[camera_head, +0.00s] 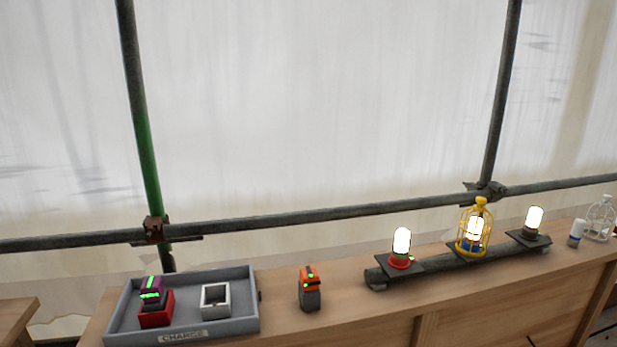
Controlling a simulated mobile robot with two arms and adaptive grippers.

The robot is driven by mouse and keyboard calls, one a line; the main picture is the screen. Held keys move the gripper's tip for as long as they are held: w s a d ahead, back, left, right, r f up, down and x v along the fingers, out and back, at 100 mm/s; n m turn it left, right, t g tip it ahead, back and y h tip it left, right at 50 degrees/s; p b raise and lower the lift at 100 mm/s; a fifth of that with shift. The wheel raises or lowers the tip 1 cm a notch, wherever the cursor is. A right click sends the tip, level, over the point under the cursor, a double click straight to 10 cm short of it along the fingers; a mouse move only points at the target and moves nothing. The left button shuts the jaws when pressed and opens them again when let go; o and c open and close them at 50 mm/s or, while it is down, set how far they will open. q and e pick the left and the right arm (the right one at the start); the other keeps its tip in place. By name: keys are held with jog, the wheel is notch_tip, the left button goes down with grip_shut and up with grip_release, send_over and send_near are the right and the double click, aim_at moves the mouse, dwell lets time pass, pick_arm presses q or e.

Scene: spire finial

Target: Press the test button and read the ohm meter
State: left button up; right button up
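No ohm meter or test button can be clearly made out in the head view. A small orange and dark grey device (310,290) with green lights stands upright on the wooden bench (345,315), right of the charge tray. I cannot tell whether it is a meter, and no readable dial or figure shows on it. Neither of my grippers is in view.
A grey tray (251,318) labelled CHARGE holds a purple block (151,287) with green bars, a red holder (157,310) and an empty white holder (215,300). Lit lamps stand along a dark rail (450,261); a yellow cage (480,205) surrounds the middle one.

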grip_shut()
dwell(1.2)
